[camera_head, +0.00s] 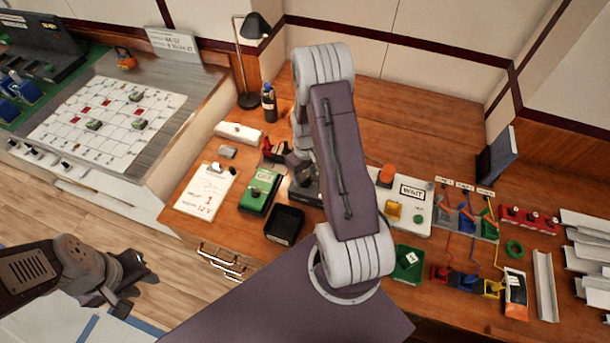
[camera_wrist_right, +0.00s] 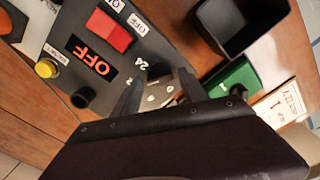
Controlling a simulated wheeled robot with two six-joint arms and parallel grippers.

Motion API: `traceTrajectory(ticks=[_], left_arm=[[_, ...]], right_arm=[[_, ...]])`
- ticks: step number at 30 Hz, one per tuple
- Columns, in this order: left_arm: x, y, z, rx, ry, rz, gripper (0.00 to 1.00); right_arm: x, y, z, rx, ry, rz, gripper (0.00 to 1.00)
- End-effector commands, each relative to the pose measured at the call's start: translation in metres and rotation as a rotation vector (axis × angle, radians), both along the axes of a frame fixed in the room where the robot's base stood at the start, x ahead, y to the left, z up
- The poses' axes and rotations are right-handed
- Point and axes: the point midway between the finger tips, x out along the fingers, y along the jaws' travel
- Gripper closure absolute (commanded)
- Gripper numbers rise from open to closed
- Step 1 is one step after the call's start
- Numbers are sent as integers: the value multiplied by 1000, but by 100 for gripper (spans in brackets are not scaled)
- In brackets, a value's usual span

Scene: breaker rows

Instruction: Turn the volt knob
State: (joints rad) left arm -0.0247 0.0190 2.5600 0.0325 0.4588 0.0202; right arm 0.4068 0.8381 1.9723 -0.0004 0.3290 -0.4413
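A dark power panel (camera_wrist_right: 75,50) fills the upper left of the right wrist view, with an "OFF" display, a red rocker switch (camera_wrist_right: 109,31), a yellow button (camera_wrist_right: 46,68) and a black round knob (camera_wrist_right: 83,97). A grey dial face (camera_wrist_right: 160,95) with a "24" mark beside it shows between the fingers of my right gripper (camera_wrist_right: 160,75). The fingers are apart, over the panel. The volt knob itself I cannot make out clearly there. In the head view my right arm hides most of the panel. My left gripper (camera_head: 122,288) hangs at the lower left, away from the table.
A black tray (camera_head: 284,224), a green box (camera_head: 260,190) and a clipboard sheet (camera_head: 205,189) lie left of the panel. A white unit marked "WAIT" (camera_head: 405,215) and coloured cables stand to the right. A dark lamp (camera_head: 254,28) and bottle (camera_head: 269,102) stand behind.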

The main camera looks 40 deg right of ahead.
Motion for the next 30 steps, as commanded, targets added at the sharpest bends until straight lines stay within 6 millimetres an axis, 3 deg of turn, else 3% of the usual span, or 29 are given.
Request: traceTrajectory(ticks=[11, 21, 25, 30], left_arm=[[0, 0, -1, 0, 0, 0, 67], [0, 0, -4, 0, 0, 0, 67], [0, 0, -4, 0, 0, 0, 67], [0, 0, -4, 0, 0, 0, 67]], right_arm=[[0, 0, 5, -1, -1, -1, 41], [0, 0, 74, -2, -4, -1, 41], [0, 0, 88, 0, -1, -1, 41], [-1, 0, 91, 0, 0, -1, 41]])
